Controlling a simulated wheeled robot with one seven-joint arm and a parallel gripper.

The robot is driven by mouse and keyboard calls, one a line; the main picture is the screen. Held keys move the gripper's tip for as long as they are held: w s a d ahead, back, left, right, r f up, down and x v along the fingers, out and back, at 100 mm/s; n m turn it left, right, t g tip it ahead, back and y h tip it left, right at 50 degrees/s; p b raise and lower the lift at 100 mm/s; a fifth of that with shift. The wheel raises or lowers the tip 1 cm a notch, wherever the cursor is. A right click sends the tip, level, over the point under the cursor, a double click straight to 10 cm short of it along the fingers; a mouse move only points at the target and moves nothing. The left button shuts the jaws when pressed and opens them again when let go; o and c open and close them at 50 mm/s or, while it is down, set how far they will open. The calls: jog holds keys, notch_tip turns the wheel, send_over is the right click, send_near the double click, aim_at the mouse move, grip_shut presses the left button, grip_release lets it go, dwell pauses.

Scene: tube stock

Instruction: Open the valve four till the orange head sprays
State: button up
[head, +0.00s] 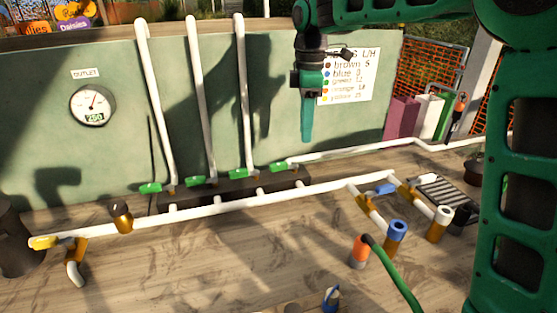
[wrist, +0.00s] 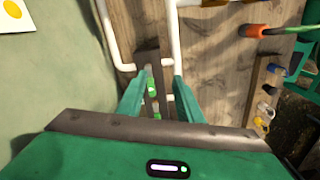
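Several valves with green handles line the foot of the green wall; the far right one (head: 284,166) lies by the pipe running right, the far left one (head: 151,188) at the other end. I see no numbers on them. My gripper (head: 306,139) points down in front of the wall, above the right-hand valves. In the wrist view its fingers (wrist: 160,85) are apart and empty, with a green handle (wrist: 152,88) showing below between them. An orange-topped fitting (head: 360,250) stands on the deck with a green hose attached. No spray shows.
An outlet gauge (head: 93,106) and a colour chart (head: 348,76) hang on the wall. White pipes rise on the left. A white manifold pipe (head: 230,207) crosses the deck, with a blue-topped outlet (head: 396,232) on the right. A rack (wrist: 262,85) holds several coloured heads.

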aim_at(278, 164)
jog(key=w+a+n, duration=0.2)
jog(key=a+n, duration=0.1)
jog(key=a, duration=0.4)
notch_tip(278, 164, down, 11)
jog(key=shift+d+r, duration=0.1)
grip_shut()
